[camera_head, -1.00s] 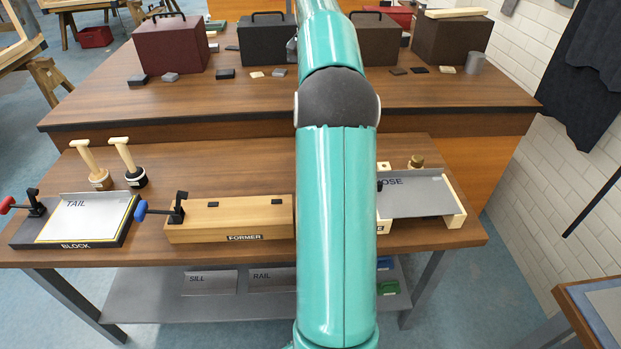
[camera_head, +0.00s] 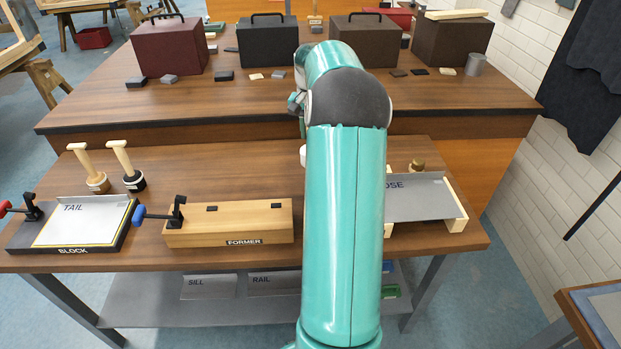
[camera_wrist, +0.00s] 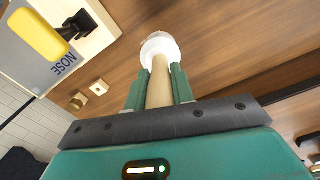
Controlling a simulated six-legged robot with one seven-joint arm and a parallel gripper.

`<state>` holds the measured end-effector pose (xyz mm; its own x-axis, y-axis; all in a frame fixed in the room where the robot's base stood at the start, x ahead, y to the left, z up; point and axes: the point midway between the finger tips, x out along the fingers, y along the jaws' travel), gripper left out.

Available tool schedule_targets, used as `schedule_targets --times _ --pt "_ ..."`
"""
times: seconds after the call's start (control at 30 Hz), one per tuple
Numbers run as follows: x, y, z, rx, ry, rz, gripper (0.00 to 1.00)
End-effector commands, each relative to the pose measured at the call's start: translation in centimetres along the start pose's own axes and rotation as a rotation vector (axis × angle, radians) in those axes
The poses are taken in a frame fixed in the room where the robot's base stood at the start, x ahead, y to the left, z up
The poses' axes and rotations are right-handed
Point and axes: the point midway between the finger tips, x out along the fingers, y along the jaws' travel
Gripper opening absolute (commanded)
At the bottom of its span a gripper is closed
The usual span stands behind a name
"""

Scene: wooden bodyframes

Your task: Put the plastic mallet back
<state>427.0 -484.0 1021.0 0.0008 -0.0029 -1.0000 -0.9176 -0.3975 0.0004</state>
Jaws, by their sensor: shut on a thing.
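The plastic mallet has a white head (camera_wrist: 160,46) and a pale wooden handle (camera_wrist: 158,90) in the wrist view. My gripper (camera_wrist: 159,80) is shut on the handle, with a green finger on each side and the head beyond the fingertips. In the head view my arm hides the gripper and most of the mallet; a small white part, probably its head (camera_head: 303,155), shows at the arm's left edge above the front bench. Two other mallets, one with a pale head (camera_head: 97,183) and one with a black head (camera_head: 134,181), stand handle-up at the bench's left.
The TAIL block (camera_head: 80,222) with clamps and the wooden FORMER (camera_head: 230,225) lie along the front bench (camera_head: 230,165). The NOSE fixture (camera_head: 425,198) is at right, with a brass knob (camera_head: 417,166) behind it. Boxes (camera_head: 268,45) stand on the rear bench.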

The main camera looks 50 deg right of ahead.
Motion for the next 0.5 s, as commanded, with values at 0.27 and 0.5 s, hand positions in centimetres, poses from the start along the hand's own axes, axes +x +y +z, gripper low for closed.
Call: schedule_targets --times 0.27,0.5 --pt "4.2 0.0 -0.2 0.002 -0.002 0.0 0.0" --pt "7.2 0.0 -0.1 0.001 -0.003 0.0 0.0"
